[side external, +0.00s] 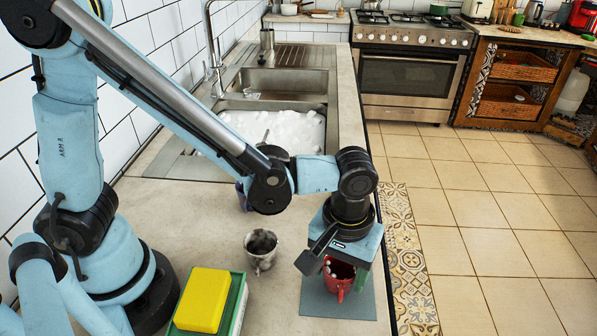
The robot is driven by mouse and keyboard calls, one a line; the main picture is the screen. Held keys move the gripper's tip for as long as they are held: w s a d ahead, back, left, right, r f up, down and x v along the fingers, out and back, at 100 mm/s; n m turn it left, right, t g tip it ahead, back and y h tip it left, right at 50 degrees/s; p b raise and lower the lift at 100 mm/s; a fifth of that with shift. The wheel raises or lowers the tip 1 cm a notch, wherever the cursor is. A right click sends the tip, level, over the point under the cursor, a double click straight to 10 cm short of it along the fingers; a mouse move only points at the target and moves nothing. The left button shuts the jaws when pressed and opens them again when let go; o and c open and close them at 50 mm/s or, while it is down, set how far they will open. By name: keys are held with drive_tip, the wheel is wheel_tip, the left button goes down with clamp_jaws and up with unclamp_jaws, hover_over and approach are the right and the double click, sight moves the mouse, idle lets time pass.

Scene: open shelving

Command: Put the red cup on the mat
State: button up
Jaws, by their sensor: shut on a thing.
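The red cup (342,292) is in my gripper (338,268), in the lower middle of the side external view. My gripper points down and is shut on the cup, hiding much of its upper part. The cup is upright or nearly so, with pale bits showing at its opening. The mat (318,304) is a flat grey-blue square near the counter's right edge. The cup is over the mat in the picture. I cannot tell whether its base touches the mat.
A stained mug (261,253) stands left of the mat. A yellow sponge (203,300) lies on a green-edged item (237,310) at the front. A blue item (241,196) is partly hidden behind my arm. The suds-filled sink (290,130) lies behind. The counter drops to the floor at right.

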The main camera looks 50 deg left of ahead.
drive_tip(key=shift+f, duration=0.45)
drive_tip(key=shift+f, duration=0.15)
drive_tip(key=o, duration=1.1)
wheel_tip(320, 180, up, 12)
drive_tip(key=a+m+t, duration=0.4)
drive_tip(key=a+t, duration=0.3)
drive_tip(key=a, duration=1.3)
drive_tip(key=shift+w, duration=0.2)
